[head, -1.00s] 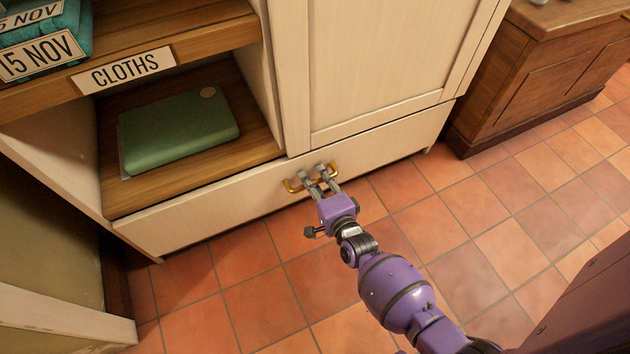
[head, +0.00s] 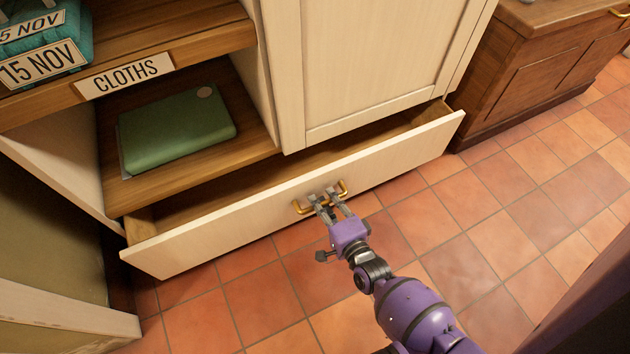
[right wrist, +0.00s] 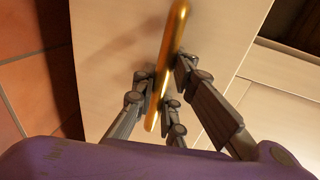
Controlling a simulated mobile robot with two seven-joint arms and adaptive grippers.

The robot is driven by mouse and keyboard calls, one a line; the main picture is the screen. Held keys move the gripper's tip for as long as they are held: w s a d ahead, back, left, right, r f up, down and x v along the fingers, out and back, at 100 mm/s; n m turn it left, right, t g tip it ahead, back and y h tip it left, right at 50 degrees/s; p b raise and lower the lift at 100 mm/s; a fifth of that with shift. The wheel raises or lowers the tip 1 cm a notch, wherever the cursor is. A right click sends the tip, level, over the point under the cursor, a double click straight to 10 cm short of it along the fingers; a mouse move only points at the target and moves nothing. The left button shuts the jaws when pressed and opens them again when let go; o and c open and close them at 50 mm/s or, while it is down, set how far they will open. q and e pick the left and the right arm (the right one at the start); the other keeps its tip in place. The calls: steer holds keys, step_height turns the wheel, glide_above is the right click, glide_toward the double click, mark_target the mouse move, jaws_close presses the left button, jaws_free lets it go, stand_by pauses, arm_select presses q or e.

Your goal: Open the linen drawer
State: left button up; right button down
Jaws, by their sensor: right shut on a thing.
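The linen drawer (head: 230,225) is the wide cream drawer at the bottom of the wardrobe. It stands partly open, with a strip of its wooden inside showing behind the front panel. Its brass handle (head: 302,207) is at the middle of the front. My right gripper (head: 328,197) is shut on the handle. In the right wrist view the brass bar (right wrist: 167,70) runs between the fingers (right wrist: 165,95), close to the cream panel. My left gripper is not in view.
A cream door panel (head: 365,60) is above the drawer's right part. A brown wooden cabinet (head: 540,75) stands at the right. The tiled floor (head: 440,235) in front is clear.

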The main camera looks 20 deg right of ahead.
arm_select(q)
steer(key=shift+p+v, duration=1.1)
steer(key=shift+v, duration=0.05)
arm_select(e)
steer(key=f+v, duration=0.2)
steer(key=v, duration=0.7)
steer(key=s+f+v, duration=0.1)
steer(key=f+v, duration=0.1)
steer(key=v, duration=0.8)
steer(key=shift+s, duration=0.25)
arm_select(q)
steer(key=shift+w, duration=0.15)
arm_select(e)
steer(key=shift+r, duration=0.1)
steer(key=c, duration=1.8)
jaws_free()
steer(key=shift+o, duration=0.2)
steer(key=v, duration=0.7)
steer(key=shift+s, duration=0.45)
